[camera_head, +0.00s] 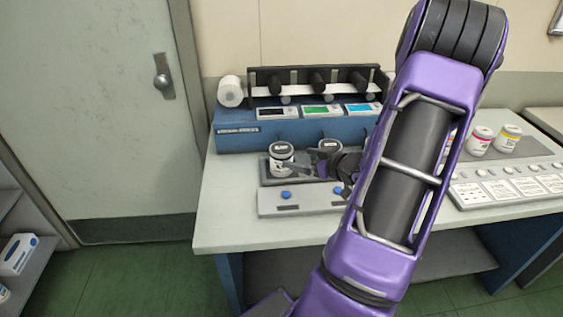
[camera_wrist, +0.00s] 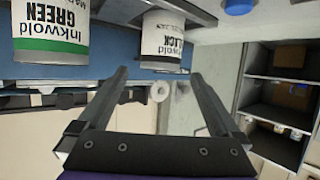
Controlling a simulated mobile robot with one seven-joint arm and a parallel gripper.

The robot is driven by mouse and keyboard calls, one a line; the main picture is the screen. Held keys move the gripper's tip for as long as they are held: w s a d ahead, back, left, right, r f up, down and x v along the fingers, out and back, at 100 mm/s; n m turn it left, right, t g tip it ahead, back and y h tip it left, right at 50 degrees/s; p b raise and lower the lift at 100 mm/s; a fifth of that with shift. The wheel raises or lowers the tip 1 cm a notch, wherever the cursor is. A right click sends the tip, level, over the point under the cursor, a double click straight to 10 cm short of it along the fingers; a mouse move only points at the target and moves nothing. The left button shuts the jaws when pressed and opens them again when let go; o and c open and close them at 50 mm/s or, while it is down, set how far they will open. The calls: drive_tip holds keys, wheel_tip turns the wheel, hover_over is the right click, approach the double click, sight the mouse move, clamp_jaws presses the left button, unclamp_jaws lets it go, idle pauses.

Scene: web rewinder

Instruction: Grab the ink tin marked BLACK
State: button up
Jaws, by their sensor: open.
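The ink tin marked BLACK (camera_wrist: 163,42) is white with dark print and a thin dark band. It shows in the wrist view just beyond my fingertips, roughly between them. In the head view it appears to be the left tin (camera_head: 281,160), standing in the grey tray. My gripper (camera_wrist: 159,75) is open and empty, with one finger to each side of the tin's line. In the head view my gripper (camera_head: 318,167) is dark, small and partly hidden by my arm. A tin marked GREEN (camera_wrist: 50,35) with a green band is left of the BLACK tin in the wrist view.
The grey tray (camera_head: 270,209) has blue knobs (camera_head: 287,194) at its front. Behind it is a blue rewinder (camera_head: 236,139) with a white roll (camera_head: 230,91). Magenta (camera_head: 480,141) and yellow (camera_head: 508,139) banded tins stand at the right. The table's left front is clear.

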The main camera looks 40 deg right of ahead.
sight(281, 152)
drive_tip(key=b+x, duration=0.1)
drive_tip(key=x, duration=0.8)
drive_tip(key=shift+w+a, duration=0.15)
drive_tip(key=shift+w, duration=0.2)
clamp_jaws()
